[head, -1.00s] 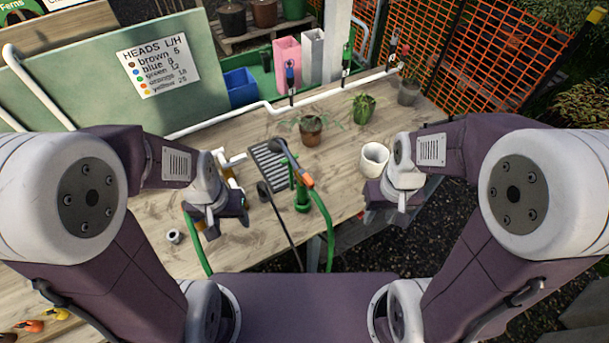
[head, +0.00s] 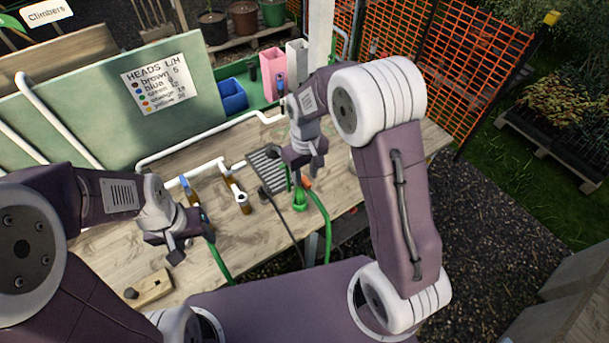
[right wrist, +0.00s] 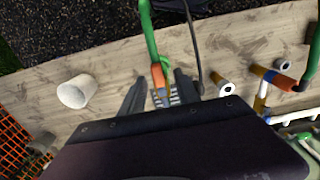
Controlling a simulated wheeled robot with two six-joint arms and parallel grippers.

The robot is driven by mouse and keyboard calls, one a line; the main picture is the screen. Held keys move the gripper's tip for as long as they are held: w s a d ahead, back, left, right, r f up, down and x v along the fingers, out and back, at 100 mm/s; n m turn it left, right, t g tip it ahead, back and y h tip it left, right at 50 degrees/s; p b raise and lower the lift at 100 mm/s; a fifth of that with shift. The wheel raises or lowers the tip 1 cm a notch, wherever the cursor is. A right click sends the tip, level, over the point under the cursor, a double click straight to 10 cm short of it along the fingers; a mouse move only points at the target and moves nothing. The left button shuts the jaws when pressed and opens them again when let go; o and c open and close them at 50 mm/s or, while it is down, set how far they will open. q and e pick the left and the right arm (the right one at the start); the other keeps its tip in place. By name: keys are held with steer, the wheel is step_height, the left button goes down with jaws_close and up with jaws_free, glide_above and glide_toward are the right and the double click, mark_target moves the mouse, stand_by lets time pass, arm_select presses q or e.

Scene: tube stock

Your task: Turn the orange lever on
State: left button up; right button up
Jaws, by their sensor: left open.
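A small orange part (head: 307,183) shows at the hose end of the hand lance on its green stand (head: 300,200). I cannot tell its lever position. My right gripper (head: 303,168) is over it in the head view. In the right wrist view its two fingers stand apart, with the orange part (right wrist: 158,76) and green hose between them; contact is unclear. My left gripper (head: 188,243) is open and empty over the bench's left part.
The wooden bench (head: 255,240) carries white pipework with a blue lever (head: 184,182), a dark grate (head: 265,165) and a wooden block (head: 150,288). A white pot (right wrist: 76,92) stands apart from the right gripper. A green hose (head: 322,225) hangs over the bench's front edge.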

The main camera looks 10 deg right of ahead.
steer(key=shift+f, duration=0.55)
steer(key=shift+w+d+f, duration=0.1)
steer(key=shift+f, duration=0.2)
steer(key=shift+d+f, duration=0.2)
steer(key=shift+d, duration=0.05)
steer(key=shift+a+r, duration=0.1)
steer(key=shift+a, duration=0.1)
jaws_close()
arm_select(q)
steer(key=shift+d+r, duration=0.15)
steer(key=shift+r, duration=0.05)
arm_select(e)
steer(key=shift+d, duration=0.1)
